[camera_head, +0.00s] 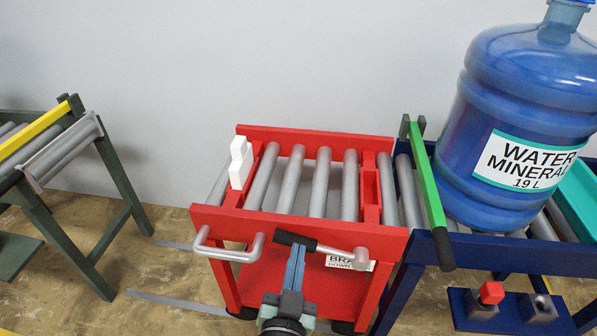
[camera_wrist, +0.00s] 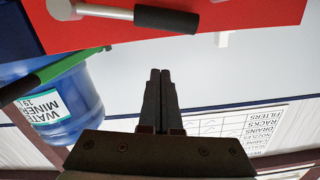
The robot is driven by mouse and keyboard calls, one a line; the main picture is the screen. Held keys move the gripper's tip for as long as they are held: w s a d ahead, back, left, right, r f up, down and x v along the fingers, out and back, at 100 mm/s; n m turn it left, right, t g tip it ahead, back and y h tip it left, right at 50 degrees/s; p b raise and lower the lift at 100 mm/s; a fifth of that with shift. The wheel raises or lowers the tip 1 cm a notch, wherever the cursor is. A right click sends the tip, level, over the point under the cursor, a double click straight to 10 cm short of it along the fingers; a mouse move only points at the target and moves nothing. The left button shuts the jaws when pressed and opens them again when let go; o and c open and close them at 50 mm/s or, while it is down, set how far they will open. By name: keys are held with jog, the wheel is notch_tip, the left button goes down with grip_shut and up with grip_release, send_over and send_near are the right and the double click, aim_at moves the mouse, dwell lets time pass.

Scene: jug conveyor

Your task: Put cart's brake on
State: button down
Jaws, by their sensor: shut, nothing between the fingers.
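The red cart (camera_head: 300,218) with grey rollers stands at the centre of the head view. On its front, the brake lever has a grey rod (camera_head: 338,253) and a black grip (camera_head: 290,239). The lever lies roughly level, its grip end pointing left. A white label (camera_head: 345,262) beginning "BRA" is partly hidden behind it. In the wrist view the black grip (camera_wrist: 167,18) is at the top, beyond the fingertips. My gripper (camera_head: 298,250) is shut and empty close to the grip; its fingertips (camera_wrist: 160,72) appear apart from the grip in the wrist view.
A grey handle (camera_head: 230,254) juts from the cart's front left. A blue conveyor (camera_head: 470,248) stands at right with a large water jug (camera_head: 510,110) behind a green bar (camera_head: 427,180). Another conveyor with a yellow bar (camera_head: 35,130) is at left. Floor shows between it and the cart.

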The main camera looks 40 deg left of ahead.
jog(key=v, duration=0.5)
jog(key=shift+s+d, duration=0.15)
jog(key=shift+s, duration=0.1)
dwell(0.3)
